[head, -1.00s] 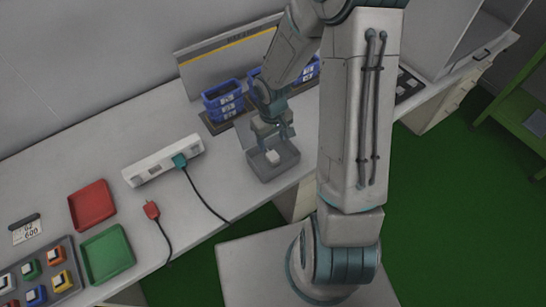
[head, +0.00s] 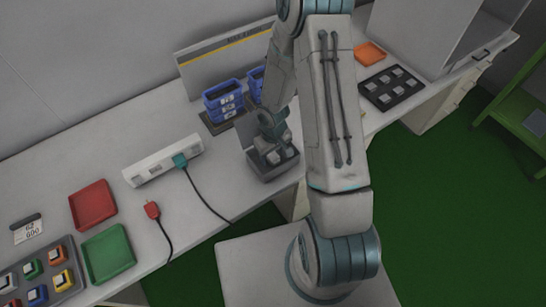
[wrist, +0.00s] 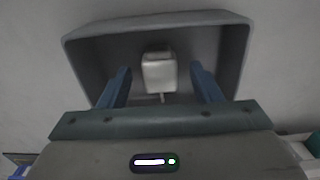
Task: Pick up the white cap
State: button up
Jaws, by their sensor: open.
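The white cap (wrist: 159,73) is a small pale block inside a grey open bin (wrist: 235,60). In the wrist view it lies between my two blue fingers, with clear gaps on both sides. My gripper (wrist: 161,88) is open and reaches down into the bin. In the head view the grey bin (head: 274,175) stands on the bench, and my gripper (head: 273,155) is over and partly inside it. The cap is hard to tell from my fingers there.
Blue stacked bins (head: 223,100) stand just behind. A white power strip (head: 160,160) with a teal plug lies to the left, and a red plug (head: 152,210) nearer. Red (head: 92,205) and green (head: 108,253) trays are at left. A dark tray (head: 391,88) sits at right.

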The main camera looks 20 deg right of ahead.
aim_at(273, 156)
jog(key=c, duration=1.1)
jog(key=shift+r, duration=0.1)
jog(key=shift+r, duration=0.35)
notch_tip(273, 156, up, 3)
jog(key=shift+r, duration=0.1)
jog(key=s+d+r, duration=0.4)
jog(key=s+d, duration=0.1)
jog(key=s+d+r, duration=0.3)
jog(key=shift+d, duration=0.25)
